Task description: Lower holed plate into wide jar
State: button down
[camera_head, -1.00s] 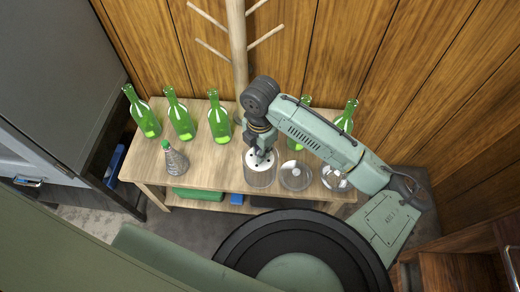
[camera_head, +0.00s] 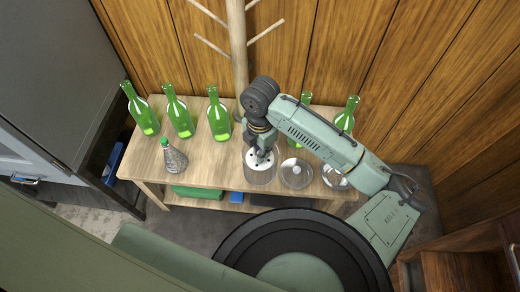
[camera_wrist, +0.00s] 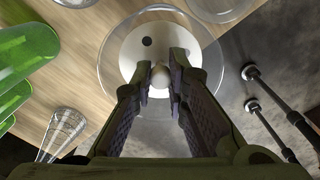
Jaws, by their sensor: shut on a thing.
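The wide jar (camera_head: 261,180) is clear glass and stands on the wooden table near its front edge. Its round rim (camera_wrist: 104,72) shows in the wrist view. The holed plate (camera_head: 257,160) is a white disc with dark holes, and it also shows in the wrist view (camera_wrist: 133,58). It lies inside the rim outline, at about the height of the jar's mouth; its exact depth I cannot tell. My gripper (camera_wrist: 160,76) is shut on the plate's pale round knob, pointing down over the jar. The fingers hide part of the plate.
Several green bottles (camera_head: 180,120) stand along the back of the table (camera_head: 205,150). A wire-textured flask with a green cap (camera_head: 174,157) stands at the left. Glass lids or vessels (camera_head: 296,174) sit right of the jar. A wooden coat stand (camera_head: 237,50) rises behind.

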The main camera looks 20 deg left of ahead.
jog(key=shift+f+b, duration=1.65)
jog(key=shift+f, duration=0.6)
jog(key=shift+f, duration=0.2)
jog(key=shift+f+b, duration=0.4)
jog(key=shift+b, duration=0.15)
jog(key=c, duration=1.5)
grip_release()
jog(key=shift+r, duration=0.1)
notch_tip(320, 180, up, 9)
jog(key=p, duration=0.7)
